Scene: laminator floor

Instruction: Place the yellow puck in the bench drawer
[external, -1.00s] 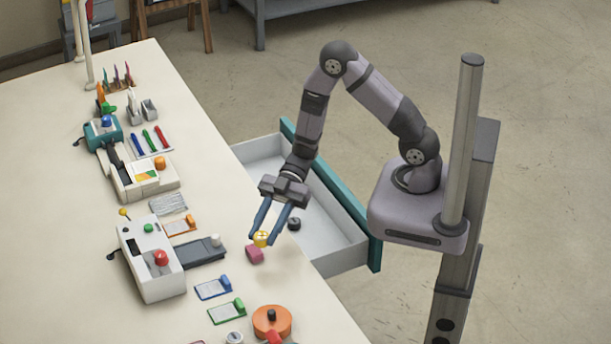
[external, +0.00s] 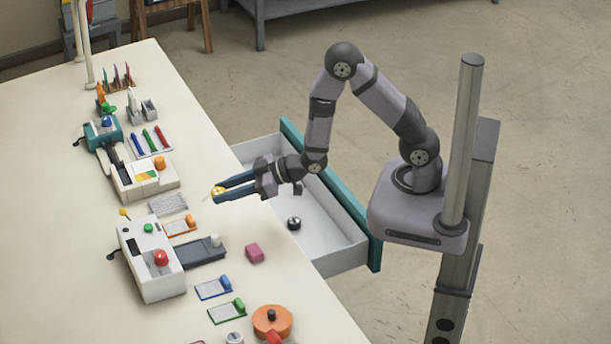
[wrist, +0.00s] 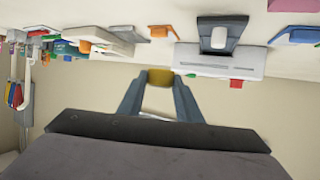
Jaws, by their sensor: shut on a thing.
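My gripper (external: 217,193) is shut on the yellow puck (external: 216,192) and points left, roughly level, above the bench. The puck also shows between the fingertips in the wrist view (wrist: 160,78). The bench drawer (external: 347,248) is pulled out from the bench's right side, with pale walls and a teal front. My wrist hangs over the drawer's bench-side edge. Inside the drawer lies a small black round object (external: 294,223). Part of the drawer is hidden behind my arm.
A pink block (external: 254,253) sits near the bench edge. A grey and white machine with a red button (external: 150,262), a dark tray, card clips and an orange round container (external: 272,321) stand on the bench. The strip of bench below the gripper looks mostly clear.

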